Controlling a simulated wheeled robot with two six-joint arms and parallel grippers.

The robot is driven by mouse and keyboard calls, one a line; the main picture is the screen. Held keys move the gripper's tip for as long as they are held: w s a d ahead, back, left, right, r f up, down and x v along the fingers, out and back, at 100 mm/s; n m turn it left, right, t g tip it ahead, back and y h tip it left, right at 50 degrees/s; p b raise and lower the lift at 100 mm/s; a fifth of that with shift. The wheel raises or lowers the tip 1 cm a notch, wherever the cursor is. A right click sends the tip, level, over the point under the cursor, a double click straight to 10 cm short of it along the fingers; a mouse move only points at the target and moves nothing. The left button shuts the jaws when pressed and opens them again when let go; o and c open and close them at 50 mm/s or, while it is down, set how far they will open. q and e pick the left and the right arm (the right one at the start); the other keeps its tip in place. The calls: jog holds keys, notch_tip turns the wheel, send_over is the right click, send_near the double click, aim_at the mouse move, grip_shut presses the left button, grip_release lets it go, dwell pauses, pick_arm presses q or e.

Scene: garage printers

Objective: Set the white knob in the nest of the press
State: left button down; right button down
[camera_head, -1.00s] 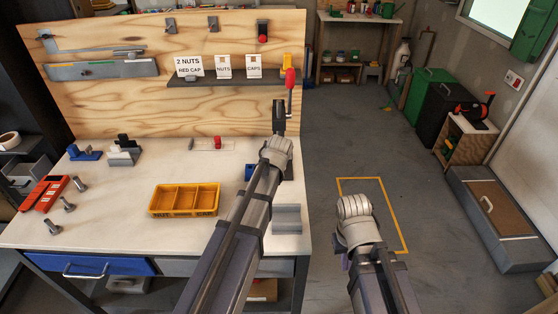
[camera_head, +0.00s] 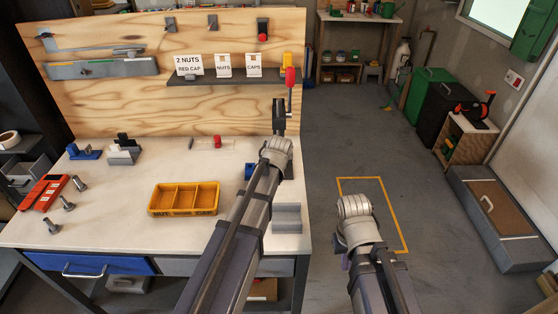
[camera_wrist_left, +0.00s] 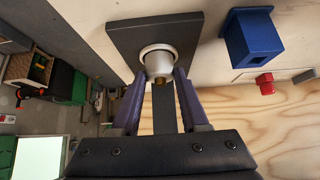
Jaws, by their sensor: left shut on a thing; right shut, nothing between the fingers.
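In the left wrist view the white knob (camera_wrist_left: 158,62) is between the purple fingers of my left gripper (camera_wrist_left: 157,78), which is shut on it. The knob is over the dark grey base plate of the press (camera_wrist_left: 185,32); its wide rim faces the plate, and a brass-coloured piece shows at its near end. I cannot tell whether it touches the nest, which is hidden. In the head view the press (camera_head: 280,112) with its red-tipped lever stands at the bench's right end; my left wrist hides its lower part. My right gripper (camera_head: 345,262) is shut and empty, away from the bench, mostly hidden by its wrist.
A blue block (camera_wrist_left: 250,38) and a red cap (camera_wrist_left: 265,84) are near the press. A yellow divided tray (camera_head: 184,199) is on the bench's front half, with a grey block (camera_head: 286,218) at the right edge. Several grey bolts stand at left.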

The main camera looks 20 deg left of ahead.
pick_arm(q)
jog(key=shift+f, duration=0.25)
jog(key=shift+c, duration=1.7)
grip_release()
jog(key=shift+r, duration=0.1)
jog(key=p+v, duration=0.5)
jog(key=v, duration=0.2)
jog(key=shift+s+r+p, duration=0.25)
jog(key=shift+s+p, duration=0.05)
jog(key=shift+p, duration=0.05)
jog(key=shift+d, duration=0.1)
jog(key=shift+f, duration=0.1)
